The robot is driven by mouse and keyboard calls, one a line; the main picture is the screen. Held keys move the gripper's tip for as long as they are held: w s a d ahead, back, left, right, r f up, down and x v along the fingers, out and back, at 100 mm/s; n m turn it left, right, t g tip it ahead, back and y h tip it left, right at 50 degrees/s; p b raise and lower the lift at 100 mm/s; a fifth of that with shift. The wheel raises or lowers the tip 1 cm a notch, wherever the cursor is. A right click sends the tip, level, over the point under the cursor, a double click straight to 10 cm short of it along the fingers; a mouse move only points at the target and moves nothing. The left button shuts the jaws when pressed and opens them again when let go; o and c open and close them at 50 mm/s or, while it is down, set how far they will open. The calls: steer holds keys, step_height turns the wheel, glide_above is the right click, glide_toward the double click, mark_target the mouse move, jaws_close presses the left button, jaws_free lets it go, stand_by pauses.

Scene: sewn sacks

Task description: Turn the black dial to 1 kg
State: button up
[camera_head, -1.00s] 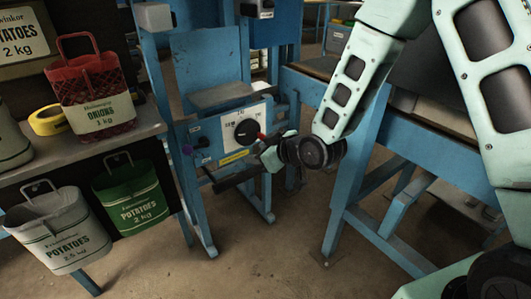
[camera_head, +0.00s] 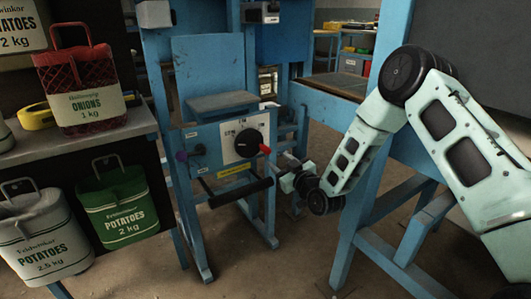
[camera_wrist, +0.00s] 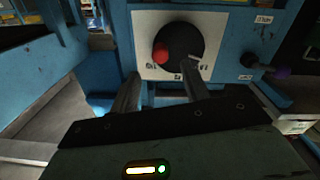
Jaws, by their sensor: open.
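The black dial (camera_head: 248,143) is a round disc with a red knob at its rim, on a white plate on the blue machine's front. In the head view the red knob (camera_head: 265,149) is at the dial's right, slightly low. My gripper (camera_head: 284,168) is just right of and below the dial. In the wrist view the labels look upside down, and the dial (camera_wrist: 184,42) has its red knob (camera_wrist: 160,53) at the left. My gripper's fingers (camera_wrist: 160,85) are apart and empty, short of the dial. The scale marks are too small to read surely.
A purple knob (camera_head: 198,149) is left of the dial, and a black bar (camera_head: 240,192) runs below it. Sacks marked onions (camera_head: 80,85) and potatoes (camera_head: 118,205) are at the left. A blue bench (camera_head: 365,150) stands at the right.

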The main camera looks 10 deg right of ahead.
mark_target(269, 152)
steer(key=b+x, duration=0.1)
steer(key=x, duration=0.9)
steer(key=shift+f+b, duration=0.1)
steer(key=shift+b, duration=0.25)
steer(key=shift+s, duration=0.1)
steer(key=c, duration=1)
